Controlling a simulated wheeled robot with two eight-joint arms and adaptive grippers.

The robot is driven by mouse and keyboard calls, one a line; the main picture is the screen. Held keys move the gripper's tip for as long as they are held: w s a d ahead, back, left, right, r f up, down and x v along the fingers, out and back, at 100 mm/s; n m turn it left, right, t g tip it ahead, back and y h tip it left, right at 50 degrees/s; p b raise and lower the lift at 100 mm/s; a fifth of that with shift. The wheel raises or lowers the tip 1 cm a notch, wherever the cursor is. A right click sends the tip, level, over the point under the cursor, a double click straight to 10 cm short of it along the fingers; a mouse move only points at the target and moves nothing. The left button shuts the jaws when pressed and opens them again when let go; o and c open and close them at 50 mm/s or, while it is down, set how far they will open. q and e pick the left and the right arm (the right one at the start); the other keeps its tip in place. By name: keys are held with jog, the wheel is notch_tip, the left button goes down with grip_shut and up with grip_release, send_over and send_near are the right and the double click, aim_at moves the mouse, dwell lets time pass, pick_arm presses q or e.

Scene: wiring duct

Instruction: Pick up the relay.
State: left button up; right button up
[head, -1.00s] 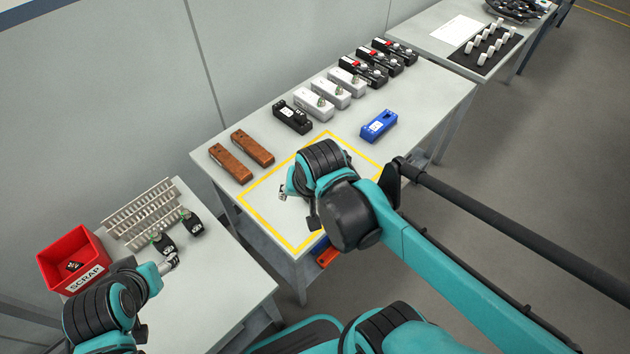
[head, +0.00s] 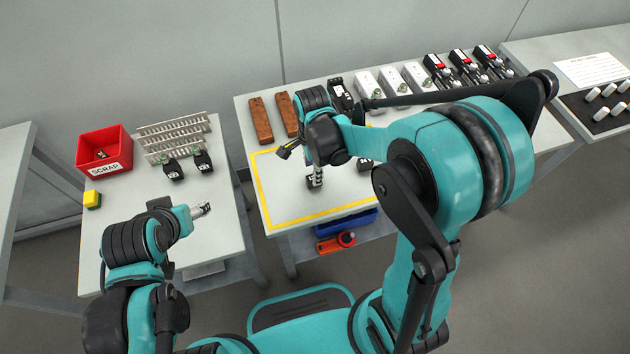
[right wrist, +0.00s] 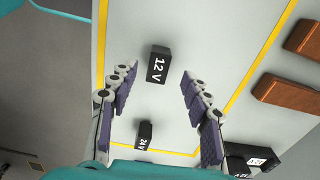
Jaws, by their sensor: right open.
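Two small black blocks that look like relays lie inside the yellow-taped area. One is labelled 12 V (right wrist: 158,66), the other 24 V (right wrist: 144,135). In the head view, the 12 V block (head: 314,184) is partly covered by a finger, and the 24 V block (head: 364,165) is partly behind my arm. My right gripper (head: 300,169) is open and empty above the taped area. In the right wrist view, the 12 V block lies between and beyond its fingertips, apart from them. My left gripper (head: 203,209) is over the left table; its jaws are too small to judge.
Brown blocks (head: 261,121), a black device (head: 341,95), white units (head: 392,82) and red-topped black units line the back of the table. A red SCRAP bin (head: 104,149), a slotted grey duct (head: 172,137) and a yellow-topped button (head: 91,199) are on the left table.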

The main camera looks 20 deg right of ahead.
notch_tip(320, 180, down, 5)
jog(key=shift+d+f+b, duration=0.1)
jog(key=shift+b, duration=1.15)
jog(key=shift+s, duration=0.1)
grip_shut()
